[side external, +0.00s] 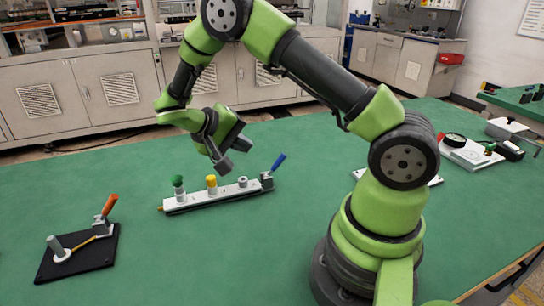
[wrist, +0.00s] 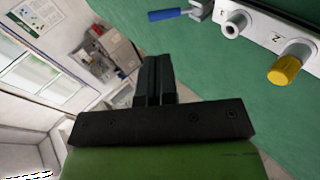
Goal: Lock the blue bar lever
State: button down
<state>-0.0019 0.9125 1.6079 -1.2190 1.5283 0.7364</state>
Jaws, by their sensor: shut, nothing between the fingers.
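The blue bar lever (side external: 278,162) stands tilted up and to the right from a grey clamp (side external: 267,181) at the right end of a long pale bar fixture (side external: 205,198). In the wrist view the blue lever (wrist: 168,14) shows at the top, beside the fixture (wrist: 262,22). My gripper (side external: 222,163) is above the fixture, left of the lever and apart from it. Its fingers (wrist: 154,78) are together in the wrist view, with nothing held.
The fixture also carries a green knob (side external: 178,181), a yellow knob (side external: 211,181) and a grey post (side external: 242,182). A black plate (side external: 80,262) with an orange-handled lever (side external: 110,205) lies front left. The green table (side external: 260,250) is clear between them.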

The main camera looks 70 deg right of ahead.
aim_at(281, 161)
jog(key=x, duration=1)
jog(key=shift+s, duration=0.15)
jog(key=shift+s+d+f+t+y, duration=0.2)
jog(key=shift+s+d+t+y, duration=0.3)
jog(key=shift+t+y, duration=0.25)
jog(key=t+y, duration=0.1)
jog(key=s+d+f+t+y, duration=0.1)
jog(key=shift+s+d+m+y, duration=0.1)
jog(key=shift+d+m+y, duration=0.05)
jog(key=shift+m+y, duration=0.2)
jog(key=shift+s+d+f, duration=0.25)
jog(key=shift+f, duration=0.3)
jog(key=shift+w, duration=0.1)
jog(key=shift+w+a+r, duration=0.15)
jog(key=shift+w+a, duration=0.3)
jog(key=shift+a, duration=0.1)
